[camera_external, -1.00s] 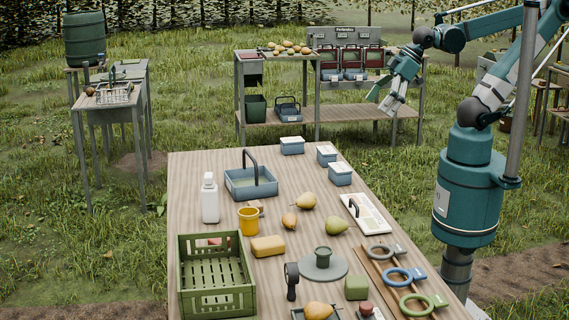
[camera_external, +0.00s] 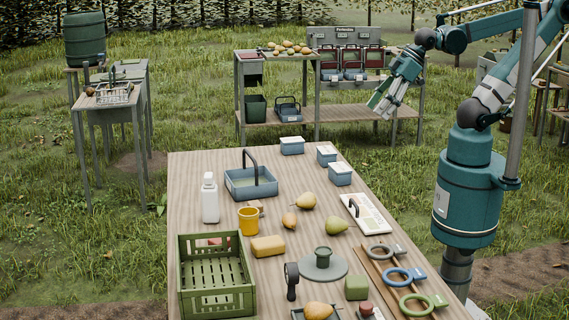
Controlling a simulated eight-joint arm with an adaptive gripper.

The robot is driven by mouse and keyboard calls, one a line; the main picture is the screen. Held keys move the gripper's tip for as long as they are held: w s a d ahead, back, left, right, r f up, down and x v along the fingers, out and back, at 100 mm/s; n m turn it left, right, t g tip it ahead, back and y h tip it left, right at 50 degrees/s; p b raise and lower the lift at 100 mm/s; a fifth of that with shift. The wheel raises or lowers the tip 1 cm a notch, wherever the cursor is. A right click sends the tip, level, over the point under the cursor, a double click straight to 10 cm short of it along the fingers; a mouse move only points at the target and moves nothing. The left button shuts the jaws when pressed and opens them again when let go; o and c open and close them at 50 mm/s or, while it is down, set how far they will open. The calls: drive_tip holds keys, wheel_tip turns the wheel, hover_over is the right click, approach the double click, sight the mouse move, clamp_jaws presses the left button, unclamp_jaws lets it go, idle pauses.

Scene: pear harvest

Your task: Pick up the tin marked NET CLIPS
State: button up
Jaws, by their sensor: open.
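Three small blue-grey tins with pale lids stand at the far end of the wooden table. One tin (camera_external: 292,145) is at the back left, another tin (camera_external: 326,155) is right of it, and a third tin (camera_external: 340,174) is nearest. Their markings are too small to read, so I cannot tell which is NET CLIPS. My gripper (camera_external: 378,105) is open and empty, in the air beyond and to the right of the tins. It points down and left and touches none of them.
The table (camera_external: 215,165) also holds a blue tray with a handle (camera_external: 250,182), a white bottle (camera_external: 210,199), a yellow mug (camera_external: 249,220), a green crate (camera_external: 215,275), several pears and a white board (camera_external: 366,213). A shelf bench (camera_external: 345,112) stands behind my gripper.

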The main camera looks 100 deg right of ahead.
drive_tip(key=shift+d, duration=0.1)
idle(0.3)
drive_tip(key=m+g+b, duration=0.3)
drive_tip(key=m+g, duration=0.4)
drive_tip(key=m, duration=0.9)
hover_over(340, 167)
wheel_tip(340, 167, down, 25)
drive_tip(key=shift+w+f, duration=0.1)
drive_tip(key=shift+f, duration=0.1)
drive_tip(key=shift+d+f+m, duration=0.2)
drive_tip(key=shift+f+m, duration=0.2)
drive_tip(key=shift+f, duration=0.05)
drive_tip(key=shift+f+b, duration=0.5)
drive_tip(key=shift+f, duration=0.8)
drive_tip(key=shift+f, duration=0.1)
